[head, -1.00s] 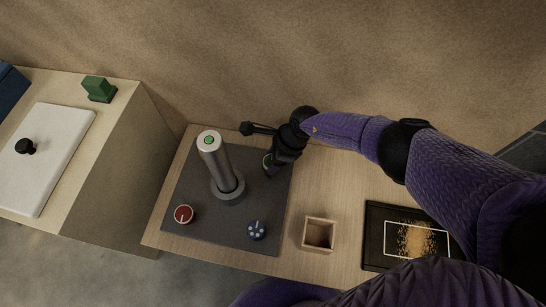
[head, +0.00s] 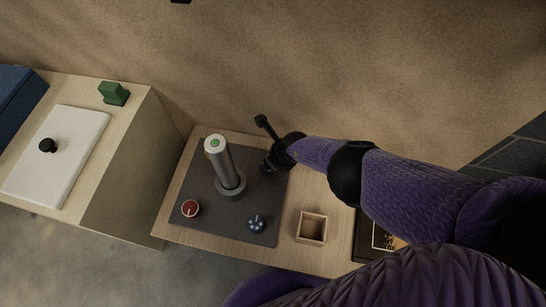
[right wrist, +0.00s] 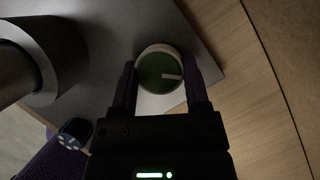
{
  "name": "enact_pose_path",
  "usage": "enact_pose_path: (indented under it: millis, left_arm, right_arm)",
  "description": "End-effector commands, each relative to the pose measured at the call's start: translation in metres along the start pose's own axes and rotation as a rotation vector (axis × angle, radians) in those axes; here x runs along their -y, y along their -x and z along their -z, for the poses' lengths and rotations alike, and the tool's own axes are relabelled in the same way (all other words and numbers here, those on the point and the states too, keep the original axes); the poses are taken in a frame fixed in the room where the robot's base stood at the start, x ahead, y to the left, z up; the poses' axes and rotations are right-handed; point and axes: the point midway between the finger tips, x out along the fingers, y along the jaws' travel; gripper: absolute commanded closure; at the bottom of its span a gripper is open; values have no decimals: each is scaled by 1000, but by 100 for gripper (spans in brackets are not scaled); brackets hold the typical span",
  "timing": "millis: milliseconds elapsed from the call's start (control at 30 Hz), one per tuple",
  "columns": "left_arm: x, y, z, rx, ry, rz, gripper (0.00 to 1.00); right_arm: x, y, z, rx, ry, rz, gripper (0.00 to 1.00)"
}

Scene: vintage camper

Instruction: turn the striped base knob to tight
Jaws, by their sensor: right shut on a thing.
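My right gripper (right wrist: 166,95) reaches down to the back right corner of a dark grey mat and is shut on a round green knob (right wrist: 158,74). The knob has a pale rim, and its pale bar points to the right in the right wrist view. In the head view my right gripper (head: 268,163) hides this knob. A red knob (head: 190,208) with a pale line is at the mat's front left. A blue knob (head: 256,224) with pale dots is at the front right. I cannot tell for sure which knob is called striped. My left gripper is not in view.
A tall grey cylinder (head: 220,165) with a green-marked top stands in a round base (head: 231,189) on the mat (head: 205,200), left of my gripper. A small open wooden box (head: 312,228) and a dark tray (head: 366,237) are to the right. A counter (head: 130,120) stands left.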

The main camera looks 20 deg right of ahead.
Motion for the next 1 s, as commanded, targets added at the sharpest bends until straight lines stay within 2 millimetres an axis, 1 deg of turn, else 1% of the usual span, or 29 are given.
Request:
enact_pose_path:
  millis: [133,533,1000]
  left_arm:
    - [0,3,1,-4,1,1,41]
    - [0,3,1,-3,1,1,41]
    - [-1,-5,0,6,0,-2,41]
  right_arm:
    - [-2,1,-1,7,-125,52,99]
    - [-3,0,1,23,-462,196,100]
    - [-4,-2,0,45,-877,366,100]
